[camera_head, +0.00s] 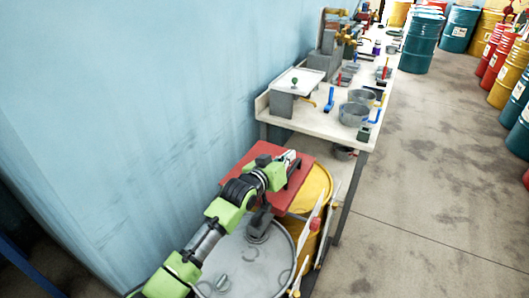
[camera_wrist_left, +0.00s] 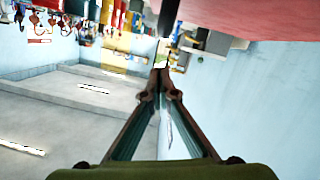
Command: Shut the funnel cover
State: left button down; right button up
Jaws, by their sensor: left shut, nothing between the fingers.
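Whether the gripper touches the bar is unclear. The funnel itself is hidden. My right gripper is out of view.
A grey drum (camera_head: 252,268) stands in front of the yellow one, under my left arm. A white workbench (camera_head: 315,121) with pots and tools runs behind the cover. The blue wall (camera_head: 150,110) is close on the left.

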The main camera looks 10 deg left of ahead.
pick_arm(q)
jog(key=b+v, duration=0.3)
jog(key=v, duration=0.7)
jog(key=s+a+f+g+y, duration=0.2)
jog(key=s+a+f, duration=0.1)
jog(key=s+f, duration=0.4)
jog(key=s+a+f+g+y, duration=0.1)
jog(key=s+a+f+g, duration=0.15)
jog(key=s+f, duration=0.5)
jog(key=s+a+f+g+y, duration=0.25)
jog(key=s+a, duration=0.35)
jog(key=s, duration=0.6)
jog(key=s+a+f+g+y, duration=0.1)
jog(key=s+a+f+g, duration=0.3)
jog(key=s, duration=0.8)
notch_tip(320, 180, down, 28)
jog(key=s+b, duration=0.2)
jog(key=s+a+f+g, duration=0.1)
jog(key=s+a+f, duration=0.1)
jog(key=s+f, duration=0.6)
jog(key=s+a+f, duration=0.1)
jog(key=s+f, duration=0.7)
jog(key=f, duration=0.1)
jog(key=shift+s+a+m+g+b, duration=0.3)
jog(key=shift+s+a+g, duration=0.05)
jog(key=shift+a+g, duration=0.05)
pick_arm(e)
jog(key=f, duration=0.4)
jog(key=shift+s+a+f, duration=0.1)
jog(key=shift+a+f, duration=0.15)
